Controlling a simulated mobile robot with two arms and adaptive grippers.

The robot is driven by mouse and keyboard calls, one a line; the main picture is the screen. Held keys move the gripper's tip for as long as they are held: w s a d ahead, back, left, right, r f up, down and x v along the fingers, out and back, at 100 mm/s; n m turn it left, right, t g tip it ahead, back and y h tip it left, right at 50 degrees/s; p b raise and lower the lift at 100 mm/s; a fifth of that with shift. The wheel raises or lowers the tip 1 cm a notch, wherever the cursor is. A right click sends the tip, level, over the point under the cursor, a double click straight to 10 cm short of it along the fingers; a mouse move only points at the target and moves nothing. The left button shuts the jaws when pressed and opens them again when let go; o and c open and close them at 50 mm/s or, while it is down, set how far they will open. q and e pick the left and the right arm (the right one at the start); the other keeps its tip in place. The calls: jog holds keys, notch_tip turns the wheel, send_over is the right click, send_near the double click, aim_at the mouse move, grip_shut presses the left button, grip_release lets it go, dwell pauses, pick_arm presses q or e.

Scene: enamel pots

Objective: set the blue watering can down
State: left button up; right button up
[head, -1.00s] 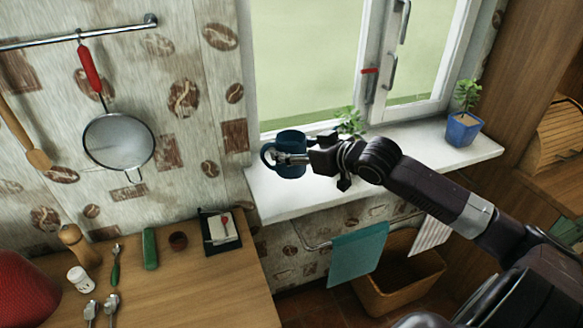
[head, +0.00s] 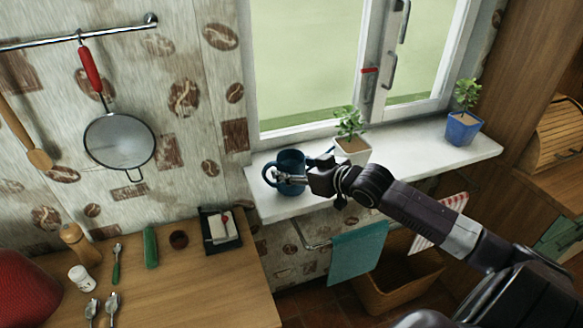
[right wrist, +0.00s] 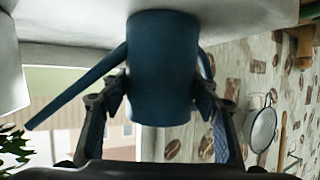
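The blue watering can (head: 291,162) is at the left end of the white windowsill (head: 405,146), upright, its handle loop to the left. Its base is at or just above the sill; I cannot tell if it touches. My right gripper (head: 288,178) reaches it from the right and is shut on it. In the right wrist view, which is upside down, the watering can (right wrist: 163,65) sits between the two fingers (right wrist: 160,108), its spout pointing left. My left gripper is not in view.
A plant in a white pot (head: 352,152) stands just right of the can, behind my gripper. A plant in a blue pot (head: 463,130) stands at the sill's right end. Bare sill lies between them. The window frame (head: 375,60) rises behind. A wooden counter (head: 205,290) is below left.

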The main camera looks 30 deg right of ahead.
jog(key=o, duration=0.4)
jog(key=shift+r, duration=0.1)
jog(key=v, duration=1.2)
dwell(0.6)
